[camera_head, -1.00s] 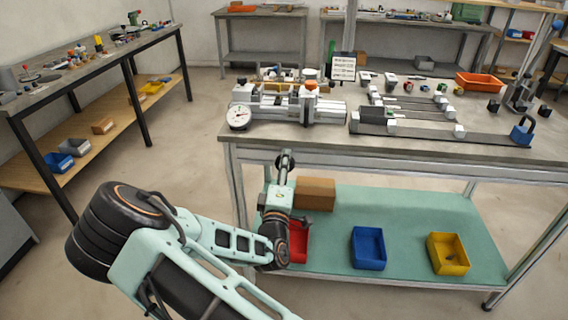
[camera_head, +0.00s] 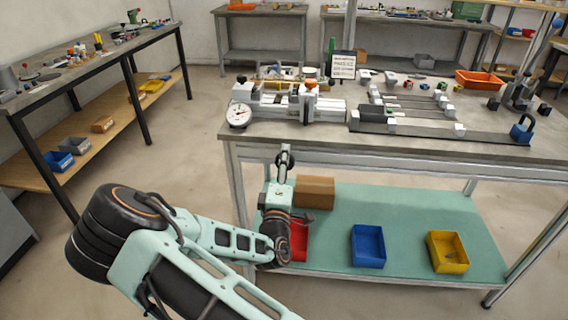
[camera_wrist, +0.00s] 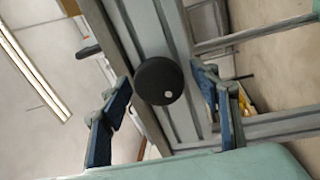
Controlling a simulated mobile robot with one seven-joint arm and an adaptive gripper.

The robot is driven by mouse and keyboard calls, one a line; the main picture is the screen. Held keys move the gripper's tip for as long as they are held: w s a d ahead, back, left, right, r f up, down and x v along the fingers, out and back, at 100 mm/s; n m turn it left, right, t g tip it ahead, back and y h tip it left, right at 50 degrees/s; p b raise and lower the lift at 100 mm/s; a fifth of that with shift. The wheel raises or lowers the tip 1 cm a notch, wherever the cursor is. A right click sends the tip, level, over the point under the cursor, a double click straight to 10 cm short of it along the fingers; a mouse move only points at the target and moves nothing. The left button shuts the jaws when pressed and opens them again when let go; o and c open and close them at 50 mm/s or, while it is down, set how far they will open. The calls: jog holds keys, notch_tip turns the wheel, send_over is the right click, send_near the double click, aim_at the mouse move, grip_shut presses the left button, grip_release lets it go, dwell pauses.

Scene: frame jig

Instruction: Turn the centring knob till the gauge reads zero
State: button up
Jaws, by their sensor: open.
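The centring knob (camera_wrist: 158,80) is a round black disc with one small white dot near its lower right edge. In the wrist view my gripper (camera_wrist: 161,81) is open, one blue-grey finger on each side of the knob. Both fingers look apart from it; the depth between them is hard to tell. In the head view my gripper points up at the front edge of the bench, and its fingertips are too small to make out. The gauge (camera_head: 238,115) is a white round dial at the left front of the jig (camera_head: 300,105). Its reading is too small to read.
The bench top (camera_head: 480,149) has a long rail fixture to the right of the jig. Below, a green shelf (camera_head: 335,240) holds a cardboard box (camera_head: 314,191) and red, blue (camera_head: 368,247) and yellow (camera_head: 447,252) bins.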

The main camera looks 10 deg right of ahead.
jog(key=shift+s, duration=0.1)
jog(key=v, duration=1.1)
jog(key=shift+s+a, duration=0.15)
jog(key=shift+s, duration=0.2)
jog(key=shift+f, duration=0.1)
